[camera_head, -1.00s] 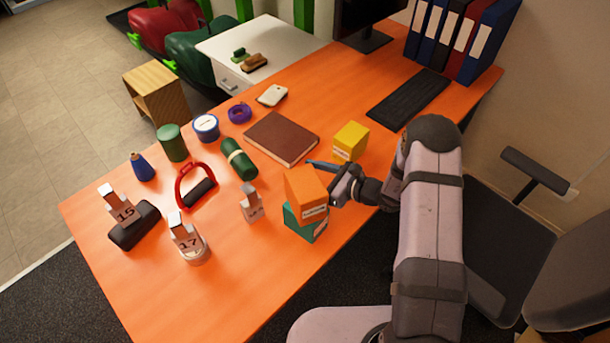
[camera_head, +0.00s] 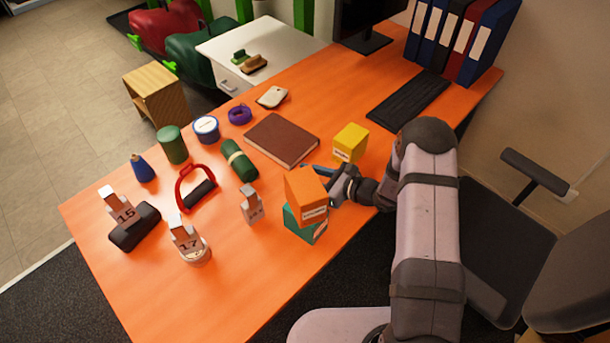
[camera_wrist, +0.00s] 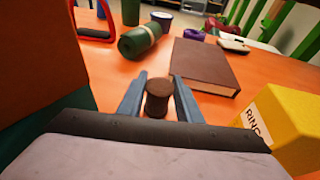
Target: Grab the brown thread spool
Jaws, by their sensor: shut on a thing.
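The brown thread spool (camera_wrist: 158,97) stands upright between the two blue fingers of my gripper (camera_wrist: 160,102) in the wrist view. My gripper is shut on it, with one finger on each side. In the head view my gripper (camera_head: 316,171) is low over the orange table, just behind the stacked orange and teal boxes. The spool is hidden there behind the orange box.
An orange box (camera_head: 304,190) on a teal box (camera_head: 305,224) stands close to the gripper. A yellow box (camera_head: 350,142) is on its other side. A brown book (camera_head: 281,138) lies beyond.

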